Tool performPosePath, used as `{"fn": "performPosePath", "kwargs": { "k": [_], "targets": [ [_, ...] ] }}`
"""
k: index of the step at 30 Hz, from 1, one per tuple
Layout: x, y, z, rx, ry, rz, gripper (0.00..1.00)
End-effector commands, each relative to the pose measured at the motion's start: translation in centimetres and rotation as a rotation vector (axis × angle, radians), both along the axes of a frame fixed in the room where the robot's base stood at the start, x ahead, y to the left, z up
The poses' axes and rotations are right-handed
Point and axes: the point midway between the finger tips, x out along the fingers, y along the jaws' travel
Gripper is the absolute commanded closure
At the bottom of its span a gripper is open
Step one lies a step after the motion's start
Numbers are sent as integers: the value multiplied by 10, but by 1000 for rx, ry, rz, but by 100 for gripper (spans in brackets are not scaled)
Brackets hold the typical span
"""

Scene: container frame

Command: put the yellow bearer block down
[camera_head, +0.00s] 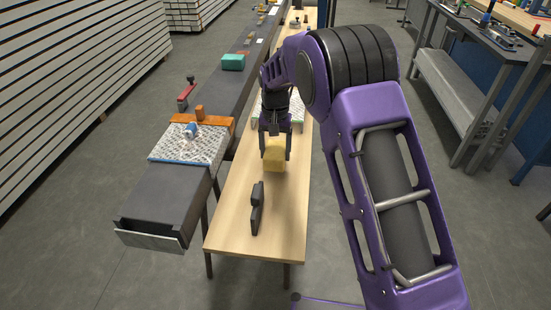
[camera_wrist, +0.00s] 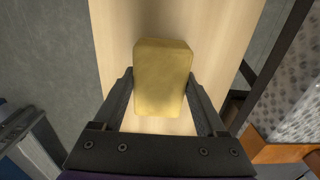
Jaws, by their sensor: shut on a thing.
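The yellow bearer block (camera_head: 274,156) is in my gripper (camera_head: 274,150), over the light wooden table (camera_head: 232,220). In the wrist view the yellow block (camera_wrist: 162,76) sits between the two dark fingers of my gripper (camera_wrist: 160,92), with the wooden table top (camera_wrist: 115,40) beneath it. The fingers are shut on the block's sides. I cannot tell whether the block's underside touches the table or hangs just above it.
A dark conveyor-like bench (camera_head: 160,198) runs along the left, bearing a patterned pad (camera_head: 170,148) and an orange piece (camera_head: 215,122).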

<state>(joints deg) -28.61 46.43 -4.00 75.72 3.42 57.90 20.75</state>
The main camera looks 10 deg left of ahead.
Motion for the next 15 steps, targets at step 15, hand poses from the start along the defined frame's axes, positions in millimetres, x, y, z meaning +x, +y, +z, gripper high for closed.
{"fn": "performPosePath", "kwargs": {
  "k": [15],
  "targets": [
    [0, 0, -33, 0, 1, 0, 79]
  ]
}}
